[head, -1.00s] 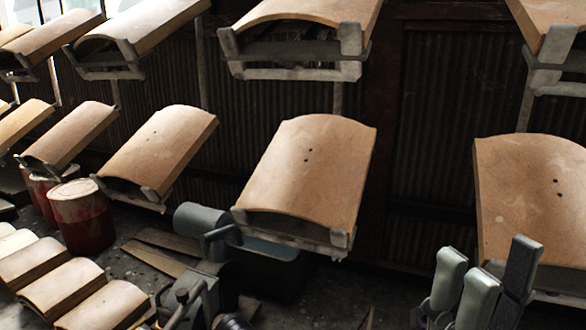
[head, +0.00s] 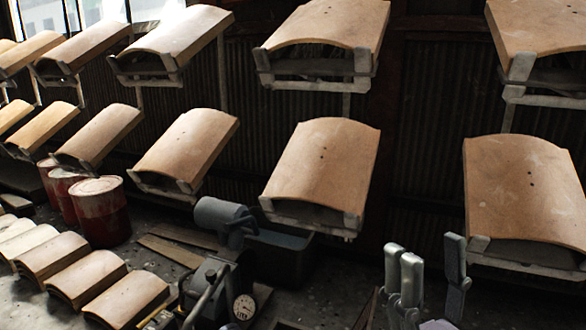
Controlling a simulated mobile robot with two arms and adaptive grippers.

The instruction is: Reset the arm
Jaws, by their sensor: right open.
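My right gripper (head: 430,264) stands at the bottom right of the head view, its grey fingers pointing up. Its jaws are apart and nothing is between them. It shows in front of the lower hanger row, left of a curved tan tile (head: 525,195) and right of and below another tile (head: 325,170). No contact with either tile is visible. My left gripper is not in view.
Curved tiles rest on metal hangers in two rows, including an upper tile (head: 330,28). Red drums (head: 100,212) stand at left. More tiles (head: 88,278) lie lower left. A machine with a gauge (head: 243,307) and a grey motor (head: 222,216) stand low, left of centre.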

